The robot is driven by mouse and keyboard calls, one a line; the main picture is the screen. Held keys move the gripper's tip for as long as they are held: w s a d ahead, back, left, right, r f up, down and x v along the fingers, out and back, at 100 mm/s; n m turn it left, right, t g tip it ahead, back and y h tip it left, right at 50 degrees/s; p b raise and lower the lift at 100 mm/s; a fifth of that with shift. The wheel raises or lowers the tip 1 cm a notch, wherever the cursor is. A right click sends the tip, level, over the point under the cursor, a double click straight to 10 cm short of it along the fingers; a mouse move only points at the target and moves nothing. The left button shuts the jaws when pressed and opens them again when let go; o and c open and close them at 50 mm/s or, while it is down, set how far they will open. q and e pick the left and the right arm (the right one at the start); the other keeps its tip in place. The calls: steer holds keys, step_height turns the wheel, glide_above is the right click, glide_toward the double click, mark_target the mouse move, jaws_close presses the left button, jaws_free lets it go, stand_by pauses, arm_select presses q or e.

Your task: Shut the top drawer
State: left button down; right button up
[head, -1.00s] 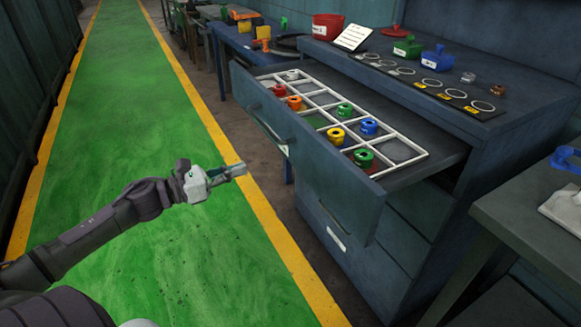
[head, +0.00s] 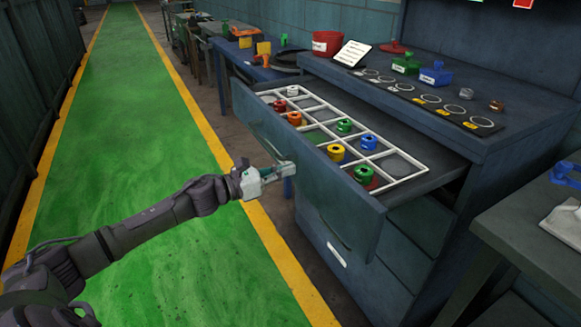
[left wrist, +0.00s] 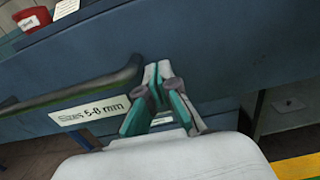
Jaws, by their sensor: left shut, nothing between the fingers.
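The top drawer (head: 318,187) of the blue cabinet is pulled far out. A white divider grid (head: 397,153) with several coloured ring-like parts lies inside it. My left gripper (head: 290,166) is shut and empty, with its tips at the drawer's front panel. In the left wrist view the left gripper (left wrist: 155,75) points at the blue drawer front (left wrist: 215,60), beside the dark bar handle (left wrist: 85,85) and above-right of a label reading "Sizes 5-8 mm" (left wrist: 90,115). Whether the tips touch the panel I cannot tell. My right gripper is not in view.
A grey table (head: 520,215) stands at the right. The green walkway (head: 130,130) is clear.

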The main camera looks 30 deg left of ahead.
arm_select(q)
steer(key=shift+x, duration=0.8)
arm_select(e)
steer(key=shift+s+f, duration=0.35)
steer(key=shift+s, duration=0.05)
